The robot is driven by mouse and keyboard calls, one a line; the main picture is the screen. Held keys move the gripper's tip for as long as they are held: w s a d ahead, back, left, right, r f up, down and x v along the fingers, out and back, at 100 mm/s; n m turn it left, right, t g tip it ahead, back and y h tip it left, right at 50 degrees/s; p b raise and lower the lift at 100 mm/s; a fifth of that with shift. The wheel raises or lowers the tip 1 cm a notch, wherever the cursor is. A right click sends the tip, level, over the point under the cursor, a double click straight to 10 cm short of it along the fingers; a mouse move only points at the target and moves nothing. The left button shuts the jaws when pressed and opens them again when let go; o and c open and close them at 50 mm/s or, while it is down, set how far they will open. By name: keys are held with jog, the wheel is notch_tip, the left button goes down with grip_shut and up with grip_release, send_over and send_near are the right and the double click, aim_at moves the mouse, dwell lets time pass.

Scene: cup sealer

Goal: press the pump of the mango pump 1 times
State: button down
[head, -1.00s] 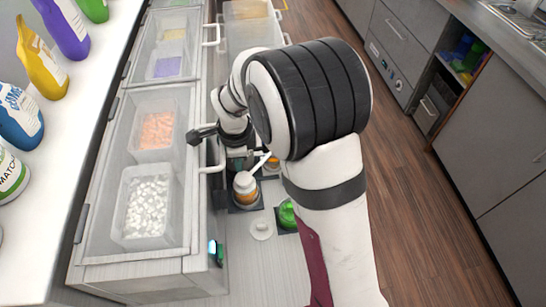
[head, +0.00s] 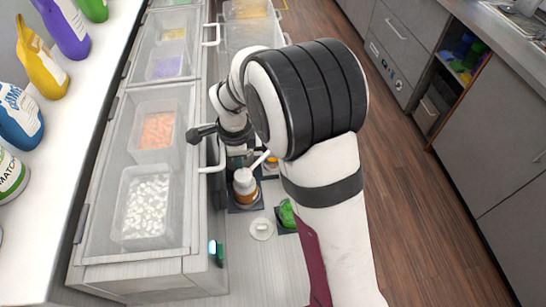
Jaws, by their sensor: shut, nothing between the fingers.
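A pump bottle (head: 246,190) with a white top and an orange-brown body stands on a dark square base beside the clear-lidded bins. Another orange container (head: 271,163) shows just behind it, partly hidden by my arm. I cannot read labels, so I cannot tell which one is the mango pump. A white spout shows above the front bottle, close to my gripper. My gripper (head: 238,158) points down behind the front bottle, small and partly hidden. It looks shut and empty. I cannot tell whether it touches a pump head.
Clear-lidded bins (head: 187,236) with white, orange and purple contents line the left side. A green item (head: 287,214) and a white round lid (head: 261,229) lie in front of the bottles. Several coloured bottles stand on the white counter (head: 60,190) at far left.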

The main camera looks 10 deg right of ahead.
aim_at(243, 177)
jog(key=shift+g, duration=0.8)
jog(key=s+f, duration=0.2)
jog(key=f, duration=0.1)
jog(key=s+f, duration=0.1)
jog(key=shift+s+d+f, duration=0.1)
jog(key=shift+d+f, duration=0.1)
jog(key=shift+d, duration=0.05)
notch_tip(243, 177, up, 6)
jog(key=shift+f, duration=0.15)
jog(key=shift+w, duration=0.25)
jog(key=s+d+r+n, duration=0.5)
jog(key=s+r, duration=0.3)
jog(key=s, duration=0.1)
jog(key=s+d+r+n+y, duration=0.1)
jog(key=s+n, duration=0.6)
jog(key=s, duration=0.8)
jog(key=shift+s+d+r, duration=0.35)
jog(key=shift+d+r, duration=0.05)
jog(key=shift+d, duration=0.45)
